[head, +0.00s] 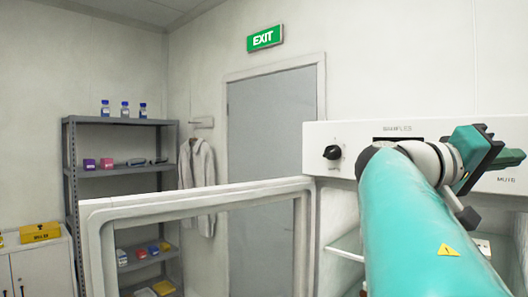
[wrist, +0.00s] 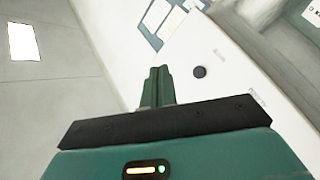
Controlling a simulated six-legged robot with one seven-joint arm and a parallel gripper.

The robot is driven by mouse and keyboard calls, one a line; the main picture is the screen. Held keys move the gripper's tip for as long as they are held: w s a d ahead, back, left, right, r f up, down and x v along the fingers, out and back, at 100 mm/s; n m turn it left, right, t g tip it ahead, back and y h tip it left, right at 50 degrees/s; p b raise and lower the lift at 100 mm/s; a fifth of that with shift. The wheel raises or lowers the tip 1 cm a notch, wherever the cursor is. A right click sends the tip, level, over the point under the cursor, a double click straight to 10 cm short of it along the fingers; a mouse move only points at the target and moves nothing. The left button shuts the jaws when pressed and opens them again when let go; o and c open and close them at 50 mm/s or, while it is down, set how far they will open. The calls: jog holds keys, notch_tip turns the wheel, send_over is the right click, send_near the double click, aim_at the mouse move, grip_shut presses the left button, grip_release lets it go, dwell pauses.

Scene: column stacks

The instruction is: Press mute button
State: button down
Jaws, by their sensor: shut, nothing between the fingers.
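The white control panel (head: 355,135) runs along the top of an open cabinet. The word MUTE (head: 507,180) is printed on its right part. The mute button itself does not show in the head view; my gripper covers the area above that word. My gripper (head: 500,157) is shut and empty in front of the panel's right end. In the wrist view its fingers (wrist: 158,86) are closed together. A dark round control (wrist: 199,72) lies on the panel to their right, apart from them in the picture. Its faint label is unreadable, so I cannot tell whether it is the mute button.
A black knob (head: 332,152) sits at the panel's left. The cabinet's open door (head: 150,207) swings out to the left. A grey shelf (head: 120,119) with bottles, a hanging coat (head: 197,180) and a grey door (head: 272,130) stand behind. My teal arm hides part of the panel.

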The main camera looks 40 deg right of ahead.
jog(key=w+d, duration=0.2)
jog(key=d, duration=0.6)
jog(key=shift+d, duration=0.4)
jog(key=shift+f, duration=0.1)
dwell(1.6)
jog(key=shift+w+d, duration=0.1)
jog(key=shift+d, duration=0.3)
jog(key=shift+w+d, duration=0.1)
jog(key=shift+d, duration=0.3)
dwell(0.5)
jog(key=shift+a, duration=0.8)
jog(key=shift+s, duration=0.2)
